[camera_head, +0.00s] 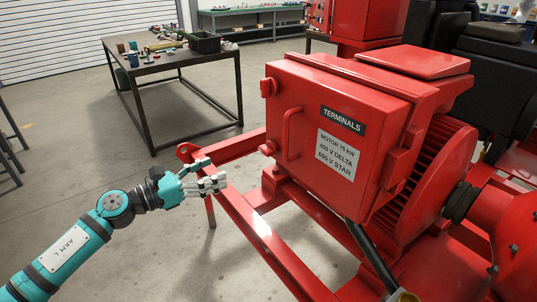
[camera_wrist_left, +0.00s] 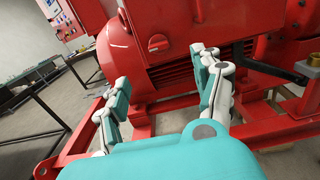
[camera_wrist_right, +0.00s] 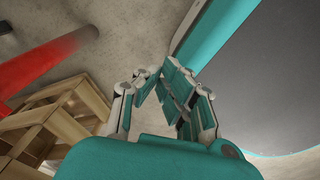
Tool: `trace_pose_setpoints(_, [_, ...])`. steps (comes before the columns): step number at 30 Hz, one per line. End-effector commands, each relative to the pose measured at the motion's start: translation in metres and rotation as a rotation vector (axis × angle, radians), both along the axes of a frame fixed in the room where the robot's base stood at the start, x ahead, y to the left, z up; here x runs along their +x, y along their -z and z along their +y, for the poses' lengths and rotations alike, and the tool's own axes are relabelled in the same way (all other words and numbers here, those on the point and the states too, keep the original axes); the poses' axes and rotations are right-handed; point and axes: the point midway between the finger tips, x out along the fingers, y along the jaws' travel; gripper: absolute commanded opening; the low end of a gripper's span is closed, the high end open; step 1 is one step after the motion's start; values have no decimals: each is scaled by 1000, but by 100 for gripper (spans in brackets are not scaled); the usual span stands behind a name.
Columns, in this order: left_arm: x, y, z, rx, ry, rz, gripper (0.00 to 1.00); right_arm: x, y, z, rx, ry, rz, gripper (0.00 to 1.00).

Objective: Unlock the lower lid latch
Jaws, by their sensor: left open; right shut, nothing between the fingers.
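The red terminal box (camera_head: 345,125) on the motor has its lid shut, with a red bar handle (camera_head: 290,133) on the lid. On the lid's left edge I see an upper latch (camera_head: 267,88) and a lower latch (camera_head: 267,148); the lower latch's exact setting is too small to tell. My left gripper (camera_head: 214,171) is open and empty, left of and a little below the lower latch, apart from it. In the left wrist view the open fingers (camera_wrist_left: 162,72) point towards red motor parts. My right gripper (camera_wrist_right: 165,78) is shut and empty, seen only in the right wrist view.
A red skid frame rail (camera_head: 255,225) runs below the box, close to my left gripper. A dark workbench (camera_head: 165,68) with small items stands behind on the left. A wooden pallet-like structure (camera_wrist_right: 50,120) and a red bar (camera_wrist_right: 45,62) lie near my right gripper.

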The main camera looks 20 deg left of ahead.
Motion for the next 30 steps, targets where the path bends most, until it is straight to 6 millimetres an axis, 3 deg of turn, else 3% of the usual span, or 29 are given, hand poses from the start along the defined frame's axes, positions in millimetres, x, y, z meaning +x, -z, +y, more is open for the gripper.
trace_pose_setpoints(5, [17, -5, -13, -2, 0, -2, 67, -16, -10, 16, 19, 2, 23, 0])
trace_pose_setpoints(10, [46, -7, -35, -5, -1, -2, 67, -22, -22, 29, 35, -1, 32, 0])
trace_pose_setpoints(21, [108, -4, -83, -9, -2, 0, 67, -8, -42, 12, 15, 2, 11, 0])
trace_pose_setpoints(30, [134, 0, -104, -6, -2, 2, 67, -8, -45, 11, 13, 3, 11, 0])
